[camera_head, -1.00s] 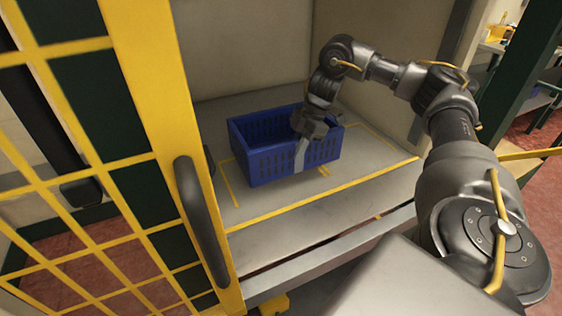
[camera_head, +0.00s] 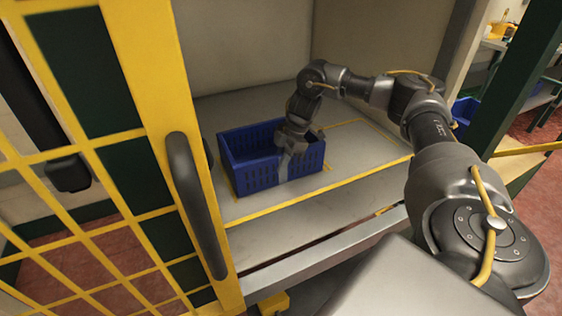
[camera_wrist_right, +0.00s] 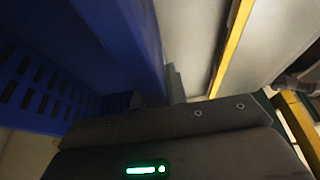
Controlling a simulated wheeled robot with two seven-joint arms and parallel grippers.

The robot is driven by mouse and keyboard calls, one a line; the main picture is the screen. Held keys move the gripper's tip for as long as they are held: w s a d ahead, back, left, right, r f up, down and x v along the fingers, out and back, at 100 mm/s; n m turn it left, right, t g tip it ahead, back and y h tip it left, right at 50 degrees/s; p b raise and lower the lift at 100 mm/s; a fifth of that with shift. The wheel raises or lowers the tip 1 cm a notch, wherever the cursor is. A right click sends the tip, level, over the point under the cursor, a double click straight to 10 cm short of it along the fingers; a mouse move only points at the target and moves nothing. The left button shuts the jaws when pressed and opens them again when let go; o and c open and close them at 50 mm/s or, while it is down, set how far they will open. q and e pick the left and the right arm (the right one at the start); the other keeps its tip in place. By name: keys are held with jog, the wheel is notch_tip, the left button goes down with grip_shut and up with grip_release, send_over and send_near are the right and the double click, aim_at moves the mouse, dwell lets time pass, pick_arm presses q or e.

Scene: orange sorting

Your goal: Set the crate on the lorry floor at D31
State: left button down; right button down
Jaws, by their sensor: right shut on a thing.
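The blue slatted crate (camera_head: 255,180) is upright over the left part of the pale lorry floor (camera_head: 330,190). My right gripper (camera_head: 285,157) is shut on its near wall, towards the right end, reaching down from above. I cannot tell if the crate's base touches the floor or hangs just above it. The crate's blue wall fills the left of the right wrist view (camera_wrist_right: 40,75). No D31 label is readable. My left gripper is not in view.
Yellow lines (camera_head: 300,197) mark the floor, with a marked area open right of the crate. A yellow mesh door with a dark handle (camera_head: 192,200) stands close on the left. Pale walls (camera_head: 245,50) enclose the back. A dark green post (camera_head: 515,85) stands right.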

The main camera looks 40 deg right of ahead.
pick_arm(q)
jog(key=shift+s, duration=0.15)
pick_arm(e)
jog(key=c, duration=1.4)
grip_release()
jog(key=shift+f, duration=0.1)
